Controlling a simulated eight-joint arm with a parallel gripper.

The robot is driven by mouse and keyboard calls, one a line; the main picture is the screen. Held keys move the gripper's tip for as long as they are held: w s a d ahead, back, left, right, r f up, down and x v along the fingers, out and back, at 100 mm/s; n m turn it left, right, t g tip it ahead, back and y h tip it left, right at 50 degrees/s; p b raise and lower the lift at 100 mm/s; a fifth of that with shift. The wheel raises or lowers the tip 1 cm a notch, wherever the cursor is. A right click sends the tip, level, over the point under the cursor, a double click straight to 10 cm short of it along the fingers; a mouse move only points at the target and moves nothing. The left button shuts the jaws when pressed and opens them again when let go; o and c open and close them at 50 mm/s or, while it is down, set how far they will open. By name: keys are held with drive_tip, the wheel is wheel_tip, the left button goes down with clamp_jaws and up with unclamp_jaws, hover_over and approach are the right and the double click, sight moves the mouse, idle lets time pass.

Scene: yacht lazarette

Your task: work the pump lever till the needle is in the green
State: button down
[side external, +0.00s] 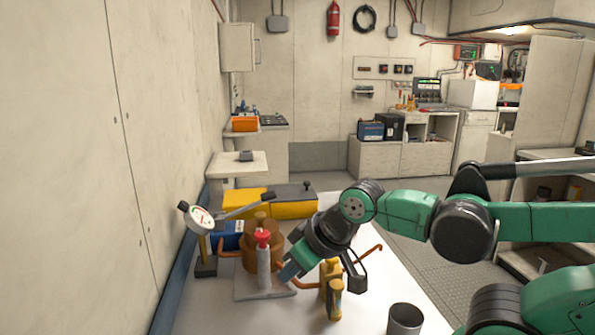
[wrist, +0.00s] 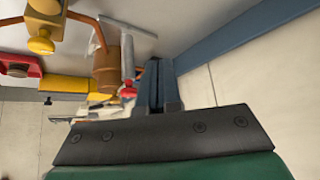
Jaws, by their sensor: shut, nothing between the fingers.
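The round white gauge (side external: 200,219) stands on a dark post at the left of the bench; its dial has coloured marks, but the needle is too small to read. A grey rod, seemingly the pump lever (side external: 245,208), slants up to the right beside it. The pump's grey upright cylinder (side external: 264,268) has a red top (side external: 263,237); the cylinder (wrist: 127,58) and red end (wrist: 128,92) also show in the wrist view. My gripper (side external: 288,271) is shut and empty, close to the cylinder's right side; its fingers (wrist: 158,85) show in the wrist view. Contact is unclear.
A brown tank (side external: 252,262) with copper pipes stands behind the cylinder. A yellow valve (side external: 332,290) and an open grey cup (side external: 405,319) are to the right. A yellow-and-grey box (side external: 293,208) and a blue box (side external: 228,236) lie behind. The wall borders the bench's left.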

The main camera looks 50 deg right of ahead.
drive_tip(key=w+d+r+m+g+h, duration=0.1)
drive_tip(key=w+d+r+m+h, duration=0.2)
drive_tip(key=w+d, duration=0.4)
drive_tip(key=w+d+r+m+g+h, duration=0.1)
drive_tip(key=w+d+r+m+h, duration=0.3)
drive_tip(key=w, duration=0.9)
drive_tip(key=shift+d+r+m+h, duration=0.3)
drive_tip(key=shift+d+r+m, duration=0.3)
drive_tip(key=shift+d+r, duration=1.35)
drive_tip(key=shift+f, duration=0.1)
hover_over(270, 192)
drive_tip(key=a, duration=0.2)
drive_tip(key=f, duration=0.7)
drive_tip(key=shift+s+a, duration=0.15)
drive_tip(key=shift+s, duration=0.15)
drive_tip(key=shift+s+f, duration=0.25)
drive_tip(key=shift+f, duration=0.95)
drive_tip(key=shift+s+f, duration=0.1)
drive_tip(key=shift+f, duration=0.6)
